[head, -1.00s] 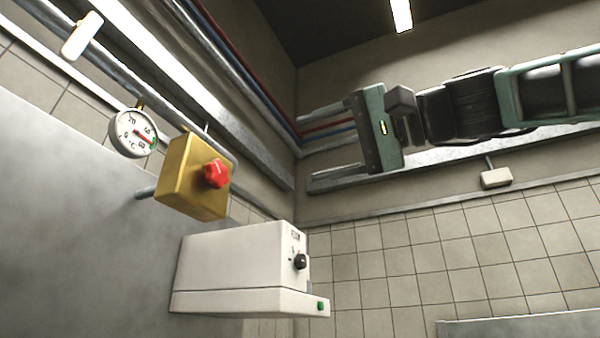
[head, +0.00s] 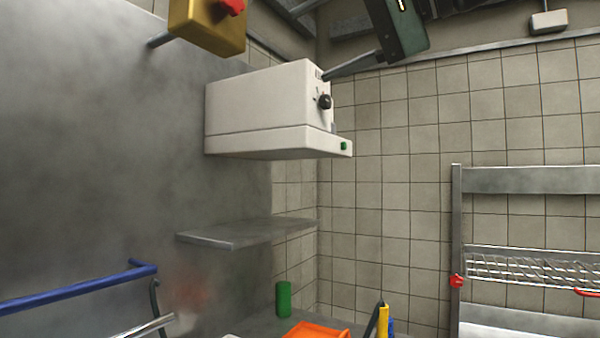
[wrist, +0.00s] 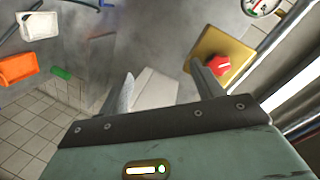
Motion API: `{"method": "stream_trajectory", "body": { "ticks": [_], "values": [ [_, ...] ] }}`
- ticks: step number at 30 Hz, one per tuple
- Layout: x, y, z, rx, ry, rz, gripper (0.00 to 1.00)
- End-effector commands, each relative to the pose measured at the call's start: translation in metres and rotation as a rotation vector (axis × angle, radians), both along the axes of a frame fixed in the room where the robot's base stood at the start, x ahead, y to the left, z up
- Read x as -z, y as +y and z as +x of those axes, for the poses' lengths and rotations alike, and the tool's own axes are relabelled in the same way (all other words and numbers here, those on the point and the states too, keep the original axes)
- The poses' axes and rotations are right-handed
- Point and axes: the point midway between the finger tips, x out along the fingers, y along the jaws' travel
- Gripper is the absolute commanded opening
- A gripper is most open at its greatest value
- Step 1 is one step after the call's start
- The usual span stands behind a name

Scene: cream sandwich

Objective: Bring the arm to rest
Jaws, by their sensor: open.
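My gripper (head: 340,70) is at the top of the head view, its green body partly cut off by the upper edge. A finger points left and down, overlapping the upper right corner of the white machine in the picture. In the wrist view, the two fingers of my gripper (wrist: 165,85) stand wide apart with nothing held between them. The white machine (head: 260,105), with a black knob and a green button, is on the grey wall. It also shows behind the fingers in the wrist view (wrist: 154,92). I cannot tell whether a finger touches it.
A yellow box (head: 205,28) with a red knob is above the machine, and right of the fingers in the wrist view (wrist: 222,50). A shelf (head: 245,234), blue rail (head: 80,287), green cylinder (head: 284,299) and orange tray (head: 314,331) are below. A metal rack (head: 457,230) stands right.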

Motion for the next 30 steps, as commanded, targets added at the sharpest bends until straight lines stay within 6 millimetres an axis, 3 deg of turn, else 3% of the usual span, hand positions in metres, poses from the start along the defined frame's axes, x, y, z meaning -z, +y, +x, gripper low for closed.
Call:
{"method": "stream_trajectory", "body": {
  "ticks": [1, 8, 14, 18, 24, 30],
  "values": [
    [0.032, 0.007, 0.005, -0.002, 0.031, -0.063, 0.66],
    [0.177, 0.023, 0.003, -0.045, 0.14, -0.361, 0.66],
    [0.299, 0.012, -0.025, -0.125, 0.217, -0.633, 0.66],
    [0.378, -0.01, -0.058, -0.21, 0.261, -0.829, 0.66],
    [0.467, -0.059, -0.115, -0.36, 0.306, -1.088, 0.66],
    [0.51, -0.097, -0.152, -0.47, 0.324, -1.237, 0.66]
  ]
}}
